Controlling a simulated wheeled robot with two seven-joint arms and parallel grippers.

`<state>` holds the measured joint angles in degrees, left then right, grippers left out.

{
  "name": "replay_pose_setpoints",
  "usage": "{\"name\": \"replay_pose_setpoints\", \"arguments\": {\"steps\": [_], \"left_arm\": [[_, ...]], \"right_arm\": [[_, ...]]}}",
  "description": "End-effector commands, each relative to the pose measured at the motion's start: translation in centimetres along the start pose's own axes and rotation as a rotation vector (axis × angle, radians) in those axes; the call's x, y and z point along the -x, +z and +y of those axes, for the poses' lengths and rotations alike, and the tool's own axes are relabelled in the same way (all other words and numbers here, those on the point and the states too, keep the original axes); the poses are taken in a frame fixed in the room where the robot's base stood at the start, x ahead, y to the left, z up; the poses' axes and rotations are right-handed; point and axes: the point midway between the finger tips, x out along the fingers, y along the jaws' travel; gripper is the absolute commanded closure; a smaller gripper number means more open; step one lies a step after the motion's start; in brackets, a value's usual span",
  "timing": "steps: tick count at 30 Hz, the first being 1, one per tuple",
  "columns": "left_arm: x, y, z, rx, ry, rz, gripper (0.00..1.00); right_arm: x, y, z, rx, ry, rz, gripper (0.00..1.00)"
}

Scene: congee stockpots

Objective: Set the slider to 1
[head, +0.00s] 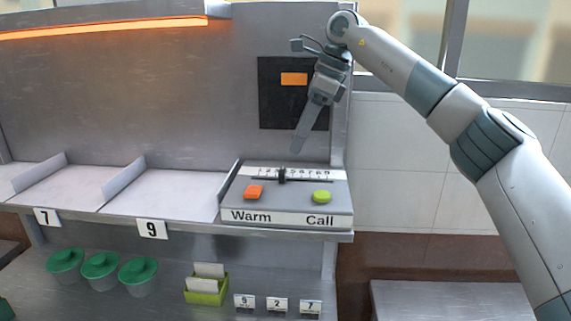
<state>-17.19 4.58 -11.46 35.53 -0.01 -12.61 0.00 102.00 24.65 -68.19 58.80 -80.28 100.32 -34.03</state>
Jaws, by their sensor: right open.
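The slider's black knob (282,175) sits left of the middle of its track on the white scale strip (318,174) at the back of the grey control box (287,201). Digits show to the right of the knob; those to its left are hard to read. My right gripper (297,150) points down above and just behind the scale, apart from the knob. It is open and empty, seen nearly edge-on, so the gap between its fingers is hard to see. My left gripper is not in view.
An orange button (254,191) over "Warm" and a green button (321,196) over "Call" stand in front of the slider. A dark panel (284,112) is on the wall behind my gripper. Green-lidded cups (101,266) and a green card holder (206,291) stand below the shelf.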

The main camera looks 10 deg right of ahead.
Motion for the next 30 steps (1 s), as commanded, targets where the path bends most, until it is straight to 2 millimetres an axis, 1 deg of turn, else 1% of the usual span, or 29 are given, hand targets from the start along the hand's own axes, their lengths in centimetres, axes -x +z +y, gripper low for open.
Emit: {"name": "replay_pose_setpoints", "arguments": {"steps": [1,3,9,15,21,29,30], "left_arm": [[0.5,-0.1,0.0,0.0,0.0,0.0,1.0],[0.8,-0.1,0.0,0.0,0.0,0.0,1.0],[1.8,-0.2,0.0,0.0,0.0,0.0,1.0],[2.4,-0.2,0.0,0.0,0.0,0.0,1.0],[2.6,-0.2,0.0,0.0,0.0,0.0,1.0],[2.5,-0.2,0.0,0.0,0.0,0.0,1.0],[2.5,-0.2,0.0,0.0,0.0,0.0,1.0]], "right_arm": [[-0.8,0.0,0.0,0.0,0.003,0.003,0.55],[-2.1,0.0,0.0,0.0,0.002,0.002,0.55],[-5.5,0.0,0.0,-0.001,0.003,0.002,0.55],[-7.8,0.0,0.0,0.0,0.001,0.002,0.55],[-8.6,0.0,0.0,0.0,0.0,0.0,0.55],[-8.7,-0.1,0.0,0.0,0.0,0.001,0.55],[-8.7,-0.1,0.0,0.0,0.0,0.001,0.64]]}}
